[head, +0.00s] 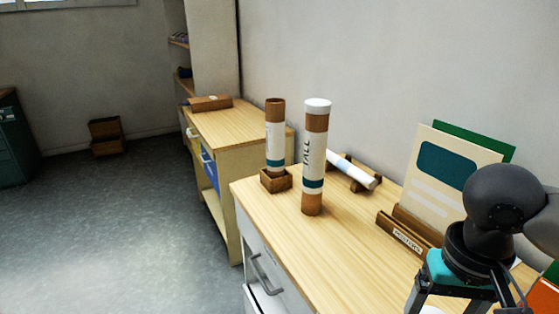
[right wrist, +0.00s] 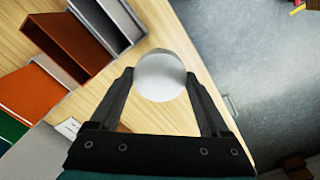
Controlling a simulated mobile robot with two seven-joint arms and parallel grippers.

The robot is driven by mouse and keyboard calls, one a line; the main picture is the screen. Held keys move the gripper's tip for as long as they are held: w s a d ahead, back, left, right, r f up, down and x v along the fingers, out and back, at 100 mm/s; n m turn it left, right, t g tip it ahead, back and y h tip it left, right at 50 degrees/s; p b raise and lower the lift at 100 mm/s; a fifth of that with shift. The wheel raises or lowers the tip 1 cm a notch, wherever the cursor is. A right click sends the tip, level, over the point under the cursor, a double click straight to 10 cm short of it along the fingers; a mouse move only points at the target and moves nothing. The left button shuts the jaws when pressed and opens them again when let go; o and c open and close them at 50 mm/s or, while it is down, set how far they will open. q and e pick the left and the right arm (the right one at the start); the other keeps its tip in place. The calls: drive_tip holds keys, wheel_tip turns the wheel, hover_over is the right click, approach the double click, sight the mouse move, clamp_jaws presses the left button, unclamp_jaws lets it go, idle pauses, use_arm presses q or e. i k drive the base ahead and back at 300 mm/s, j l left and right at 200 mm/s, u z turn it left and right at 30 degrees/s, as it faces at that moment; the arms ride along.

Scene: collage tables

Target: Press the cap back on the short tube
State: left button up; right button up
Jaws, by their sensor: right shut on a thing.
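The short tube (head: 275,135) stands upright in a small wooden block holder (head: 276,183) near the table's left end in the head view. It is brown with a white label and teal band, and its open top carries no cap. My right gripper (right wrist: 160,84) is shut on a round white cap (right wrist: 161,72), which sits between the fingertips in the right wrist view. In the head view my right gripper is at the lower right, well away from the short tube, and the cap is out of sight. My left gripper is not in view.
A taller tube (head: 315,165) with a white cap stands right of the short tube. Behind it a white roll (head: 352,170) lies on a wooden cradle. A card holder (head: 408,235) with upright cards stands at the right. The front middle of the table (head: 325,255) is clear.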

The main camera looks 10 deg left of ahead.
sight(274, 107)
drive_tip(key=i+j, duration=0.2)
drive_tip(key=j, duration=0.15)
drive_tip(key=i+j+z, duration=0.1)
drive_tip(key=i+j, duration=0.3)
drive_tip(key=j, duration=0.25)
drive_tip(key=z, duration=0.05)
